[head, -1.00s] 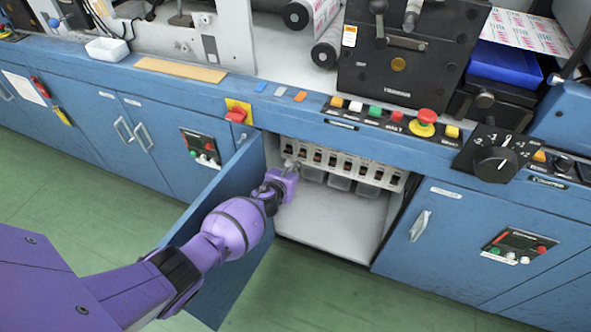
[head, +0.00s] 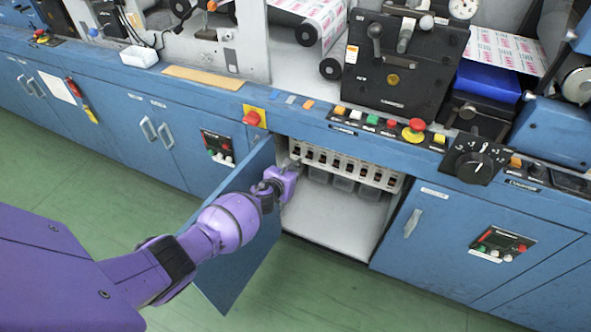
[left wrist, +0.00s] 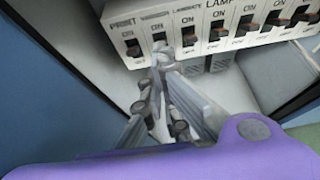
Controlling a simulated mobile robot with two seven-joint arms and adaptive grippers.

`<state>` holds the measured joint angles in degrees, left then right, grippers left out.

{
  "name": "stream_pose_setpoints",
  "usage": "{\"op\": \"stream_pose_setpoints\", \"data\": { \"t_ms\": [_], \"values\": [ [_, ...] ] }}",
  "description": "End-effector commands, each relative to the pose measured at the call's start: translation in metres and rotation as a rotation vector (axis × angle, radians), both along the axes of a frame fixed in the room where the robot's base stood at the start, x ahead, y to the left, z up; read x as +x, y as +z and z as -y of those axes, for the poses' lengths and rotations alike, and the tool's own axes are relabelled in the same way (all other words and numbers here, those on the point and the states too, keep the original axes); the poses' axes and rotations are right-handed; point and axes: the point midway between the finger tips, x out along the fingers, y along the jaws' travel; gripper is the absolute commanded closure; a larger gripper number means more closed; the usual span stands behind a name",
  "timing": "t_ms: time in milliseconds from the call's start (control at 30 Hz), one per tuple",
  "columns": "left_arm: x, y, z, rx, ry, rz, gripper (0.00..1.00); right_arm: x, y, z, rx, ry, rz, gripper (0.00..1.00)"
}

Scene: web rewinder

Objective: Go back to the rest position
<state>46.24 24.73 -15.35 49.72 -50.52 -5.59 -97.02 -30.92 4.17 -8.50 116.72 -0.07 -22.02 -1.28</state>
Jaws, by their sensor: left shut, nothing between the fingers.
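My purple left arm reaches in from the left in the head view. Its gripper (head: 294,163) is at the left end of a row of breaker switches (head: 345,165) inside an open blue cabinet. In the left wrist view the gripper (left wrist: 162,52) is shut with its fingertips together and nothing between them. The fingertips appear just in front of or below the leftmost switches of the breaker row (left wrist: 215,30); whether they touch cannot be told. The switch labelled "PRINT" (left wrist: 134,48) is left of the fingertips. My right gripper is in neither view.
The open blue cabinet door (head: 240,240) stands beside my left forearm. The cabinet floor (head: 330,215) is clear. Above is the console edge with a red emergency button (head: 417,124), coloured buttons and a rotary knob (head: 478,162). Green floor (head: 390,305) lies in front.

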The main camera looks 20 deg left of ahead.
Motion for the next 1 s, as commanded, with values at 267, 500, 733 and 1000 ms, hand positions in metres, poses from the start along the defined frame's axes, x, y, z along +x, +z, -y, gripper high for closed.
{"op": "stream_pose_setpoints", "data": {
  "t_ms": [267,500,733,1000],
  "values": [
    [0.000,0.000,0.000,-0.004,0.002,0.000,1.00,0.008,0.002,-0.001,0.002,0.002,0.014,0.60],
    [0.006,0.011,0.003,-0.269,0.145,0.008,1.00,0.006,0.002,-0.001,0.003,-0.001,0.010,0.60],
    [-0.005,0.049,0.045,-0.887,0.386,0.016,1.00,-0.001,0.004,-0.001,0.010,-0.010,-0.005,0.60],
    [-0.127,0.050,0.083,-1.688,0.816,-0.130,1.00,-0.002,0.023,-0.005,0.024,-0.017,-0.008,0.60]
  ]
}}
